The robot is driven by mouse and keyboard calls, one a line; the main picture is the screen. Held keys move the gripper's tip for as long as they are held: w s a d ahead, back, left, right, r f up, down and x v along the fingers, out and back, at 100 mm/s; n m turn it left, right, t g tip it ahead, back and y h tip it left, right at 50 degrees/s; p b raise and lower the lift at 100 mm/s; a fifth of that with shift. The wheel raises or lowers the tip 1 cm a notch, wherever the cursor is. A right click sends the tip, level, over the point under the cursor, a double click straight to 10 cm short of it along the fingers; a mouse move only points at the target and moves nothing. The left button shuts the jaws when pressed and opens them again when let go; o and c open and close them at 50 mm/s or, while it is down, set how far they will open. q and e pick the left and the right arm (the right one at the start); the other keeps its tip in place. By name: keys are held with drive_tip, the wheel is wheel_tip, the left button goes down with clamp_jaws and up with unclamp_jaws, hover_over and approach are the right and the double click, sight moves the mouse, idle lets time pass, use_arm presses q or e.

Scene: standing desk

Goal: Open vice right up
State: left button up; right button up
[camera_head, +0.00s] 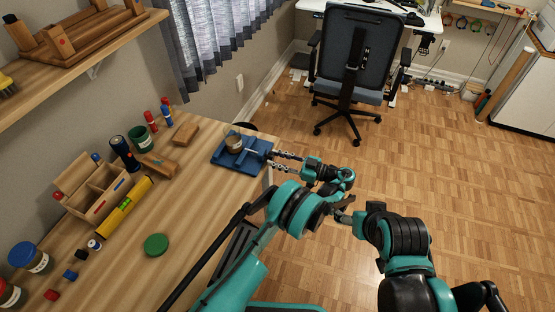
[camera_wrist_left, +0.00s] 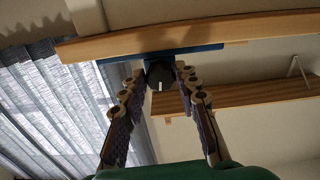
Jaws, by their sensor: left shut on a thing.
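The blue vice (camera_head: 228,160) sits at the right edge of the wooden desk, with a brownish round piece (camera_head: 233,141) at its jaws. Its screw end points right, towards my left gripper (camera_head: 273,160). In the left wrist view, my left gripper (camera_wrist_left: 160,76) has its fingertips on either side of the dark round knob of the vice handle (camera_wrist_left: 160,80) and is shut on it. The vice's blue base (camera_wrist_left: 200,49) shows behind the knob. My right gripper (camera_head: 343,210) is partly in view, away from the vice, and its finger opening is unclear.
The desk (camera_head: 125,262) holds a wooden organiser (camera_head: 96,200), a yellow level (camera_head: 124,208), a green disc (camera_head: 156,244), a dark flashlight (camera_head: 123,152), and several jars and small blocks. A shelf (camera_head: 90,45) hangs at upper left. An office chair (camera_head: 352,60) stands beyond on open floor.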

use_arm(q)
drive_tip(key=o, duration=1.2)
drive_tip(key=shift+a, duration=0.1)
drive_tip(key=shift+c, duration=0.2)
wheel_tip(320, 180, up, 10)
